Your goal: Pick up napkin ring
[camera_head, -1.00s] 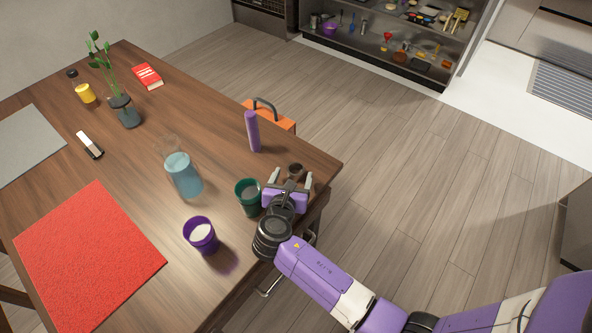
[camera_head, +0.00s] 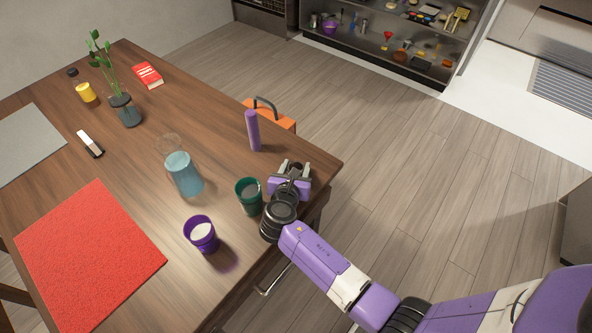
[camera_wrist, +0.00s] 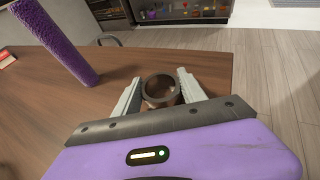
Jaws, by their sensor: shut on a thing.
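The napkin ring (camera_wrist: 160,88) is a small brown ring with an open middle. In the wrist view it sits between the two pale fingers of my gripper (camera_wrist: 158,93), which is shut on it. The wooden table shows behind and around it; I cannot tell whether the ring touches the tabletop. In the head view my gripper (camera_head: 294,170) is low over the table's right corner, and the ring is mostly hidden by the fingers and wrist.
A green cup (camera_head: 249,195) stands close left of my gripper, with a purple cup (camera_head: 201,233) and a glass jug (camera_head: 184,175) farther left. A purple cylinder (camera_head: 253,131) stands behind. The table (camera_head: 140,170) ends just right of my gripper.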

